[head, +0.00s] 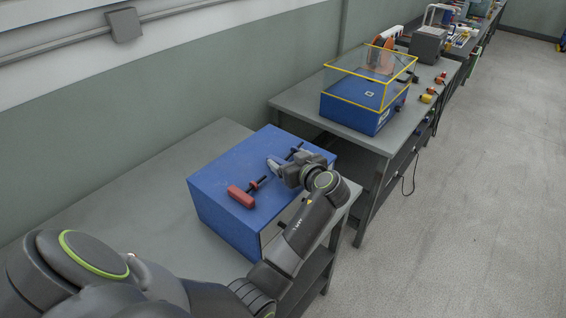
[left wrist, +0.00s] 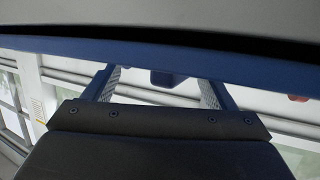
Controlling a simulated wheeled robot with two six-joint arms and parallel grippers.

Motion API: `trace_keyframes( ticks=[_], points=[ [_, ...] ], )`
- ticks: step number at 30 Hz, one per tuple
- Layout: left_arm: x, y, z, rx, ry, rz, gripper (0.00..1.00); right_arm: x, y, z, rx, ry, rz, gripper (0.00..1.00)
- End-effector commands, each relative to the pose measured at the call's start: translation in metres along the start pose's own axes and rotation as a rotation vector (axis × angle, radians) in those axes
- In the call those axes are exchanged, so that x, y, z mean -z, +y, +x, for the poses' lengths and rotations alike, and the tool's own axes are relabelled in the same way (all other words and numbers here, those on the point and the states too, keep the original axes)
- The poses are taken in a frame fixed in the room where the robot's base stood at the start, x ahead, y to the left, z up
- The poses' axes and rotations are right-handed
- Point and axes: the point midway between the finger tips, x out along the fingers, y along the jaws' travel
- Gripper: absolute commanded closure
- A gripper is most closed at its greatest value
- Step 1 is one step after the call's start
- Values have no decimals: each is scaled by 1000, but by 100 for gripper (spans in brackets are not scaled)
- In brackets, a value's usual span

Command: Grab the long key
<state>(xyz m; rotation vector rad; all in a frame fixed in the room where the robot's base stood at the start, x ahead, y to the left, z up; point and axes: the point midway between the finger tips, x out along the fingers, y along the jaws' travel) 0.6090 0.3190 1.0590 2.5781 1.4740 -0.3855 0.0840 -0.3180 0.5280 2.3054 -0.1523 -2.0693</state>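A key-like tool with a red crossbar handle (head: 241,196) and a short dark shaft (head: 259,182) lies on top of a blue box (head: 225,178). My left gripper (head: 281,160) is just above the box top, to the right of the red handle and apart from it. A small dark piece (head: 296,150) shows by its far finger; I cannot tell whether it is another key. In the left wrist view the two fingers (left wrist: 159,88) are spread apart. A small dark blue shape (left wrist: 165,78) shows between them, not clearly gripped. My right gripper is out of view.
The blue box stands on a grey table (head: 130,200) against the wall. A second bench (head: 300,103) beyond a gap holds a blue box with a yellow-edged clear cover (head: 370,75). Open floor (head: 470,200) lies to the right.

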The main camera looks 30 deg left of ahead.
Motion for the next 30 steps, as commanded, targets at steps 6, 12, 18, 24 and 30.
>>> trace_keyframes(
  ticks=[6, 12, 18, 24, 30],
  points=[
    [0, 0, 0, 0, 1, 0, 51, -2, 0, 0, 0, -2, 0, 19],
    [0, 0, 0, 0, 0, 1, 77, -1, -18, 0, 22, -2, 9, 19],
    [0, 0, 0, 0, 0, 1, 100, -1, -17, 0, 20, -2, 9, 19],
    [0, 0, 0, 0, 1, 0, 100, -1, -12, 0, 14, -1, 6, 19],
    [18, 1, -4, -1, 6, -5, 100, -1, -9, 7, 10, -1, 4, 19]
  ],
)
